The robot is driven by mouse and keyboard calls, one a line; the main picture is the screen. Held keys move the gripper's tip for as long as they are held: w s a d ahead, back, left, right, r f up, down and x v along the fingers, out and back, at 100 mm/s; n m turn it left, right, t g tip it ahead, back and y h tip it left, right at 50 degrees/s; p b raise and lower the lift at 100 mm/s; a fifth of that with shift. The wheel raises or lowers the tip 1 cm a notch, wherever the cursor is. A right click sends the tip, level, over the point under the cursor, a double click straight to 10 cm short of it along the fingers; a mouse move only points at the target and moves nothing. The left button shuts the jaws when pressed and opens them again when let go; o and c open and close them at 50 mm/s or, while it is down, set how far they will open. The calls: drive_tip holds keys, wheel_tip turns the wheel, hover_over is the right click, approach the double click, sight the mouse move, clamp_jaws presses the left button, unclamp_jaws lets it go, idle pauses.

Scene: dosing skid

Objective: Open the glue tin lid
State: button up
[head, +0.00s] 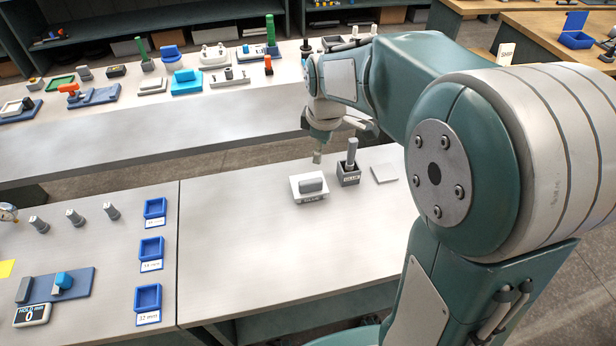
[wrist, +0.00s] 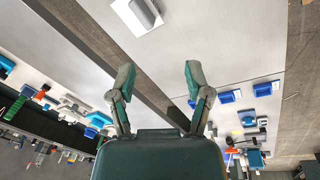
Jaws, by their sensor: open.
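A dark square pot (head: 348,176) with a pale label and an upright grey handle (head: 351,151) stands on the near bench. Left of it is a white square base (head: 300,196) with a grey rounded block (head: 312,185) on top and a small label in front. The labels are too small to read surely, so I cannot tell which is the glue tin. My gripper (head: 342,141) is open and empty, above and behind these things. In the wrist view its fingers (wrist: 159,75) are spread, and the white base (wrist: 127,14) with its grey block (wrist: 146,12) shows at the top.
A flat pale plate (head: 384,173) lies right of the dark pot. Blue trays (head: 150,248) stand to the left. A back bench (head: 150,130) with many fixtures lies across a gap. The near bench is clear in front of the white base.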

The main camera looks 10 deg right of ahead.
sight(311, 181)
drive_tip(key=w+f+n, duration=0.2)
drive_tip(key=f, duration=0.2)
drive_tip(key=w+f+n+g, duration=0.1)
drive_tip(key=w+f+n, duration=0.1)
drive_tip(key=w+f, duration=0.1)
drive_tip(key=w+f+n, duration=0.2)
drive_tip(key=w+f, duration=0.1)
drive_tip(key=f, duration=0.1)
drive_tip(key=shift+w+f+g, duration=0.1)
drive_tip(key=shift+f+g, duration=0.3)
wheel_tip(311, 181, down, 11)
drive_tip(key=shift+r, duration=0.1)
clamp_jaws()
